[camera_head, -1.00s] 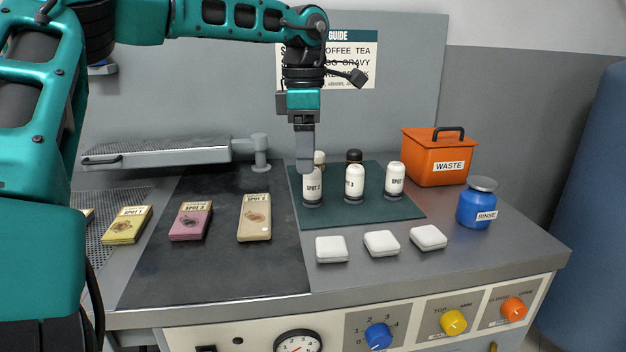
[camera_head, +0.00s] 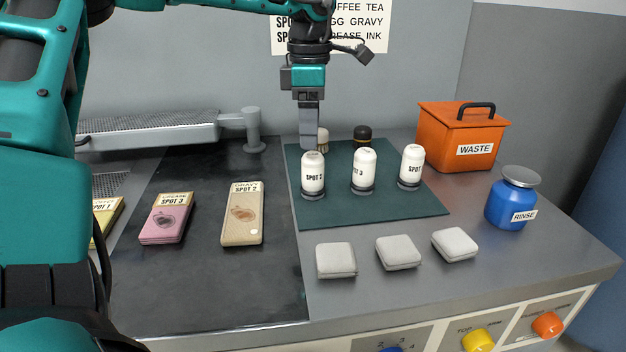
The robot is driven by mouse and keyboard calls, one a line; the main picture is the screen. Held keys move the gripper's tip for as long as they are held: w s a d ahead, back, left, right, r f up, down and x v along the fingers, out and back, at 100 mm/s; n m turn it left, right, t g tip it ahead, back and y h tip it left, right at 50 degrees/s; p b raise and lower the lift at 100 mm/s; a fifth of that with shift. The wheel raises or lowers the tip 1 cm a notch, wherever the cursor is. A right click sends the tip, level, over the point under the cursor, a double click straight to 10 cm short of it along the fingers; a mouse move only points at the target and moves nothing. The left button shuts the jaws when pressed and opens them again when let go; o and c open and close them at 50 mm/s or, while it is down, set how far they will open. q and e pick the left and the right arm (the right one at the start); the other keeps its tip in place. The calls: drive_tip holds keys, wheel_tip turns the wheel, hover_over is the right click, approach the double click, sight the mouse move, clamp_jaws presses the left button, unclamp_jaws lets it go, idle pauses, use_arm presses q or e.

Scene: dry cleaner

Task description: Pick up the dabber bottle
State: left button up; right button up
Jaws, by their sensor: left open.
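Three white dabber-like bottles stand upright on a dark green mat (camera_head: 365,208). The left one, labelled SPOT 2 (camera_head: 313,178), the middle one, labelled SPOT 3 (camera_head: 363,172), and the right one (camera_head: 411,168), with a label I cannot fully read, are all free of any grip. Which one is the dabber bottle, I cannot tell. My left gripper (camera_head: 308,143) points down, open and empty, its tip by the left bottle's top and the cream-topped bottle. My right gripper is out of view.
Three white pads (camera_head: 398,252) lie in front of the mat. A blue RINSE jar (camera_head: 511,200) and an orange WASTE bin (camera_head: 462,140) stand right. Labelled swatches (camera_head: 243,212) lie on the dark left surface. A grey perforated arm-board (camera_head: 150,130) is behind them.

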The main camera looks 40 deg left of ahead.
sight(312, 154)
use_arm(q)
wheel_tip(312, 154, down, 9)
drive_tip(key=shift+w+d+b, duration=0.1)
drive_tip(key=shift+w+b, duration=0.05)
drive_tip(key=shift+b, duration=0.3)
drive_tip(key=shift+c, duration=0.3)
drive_tip(key=c, duration=1.1)
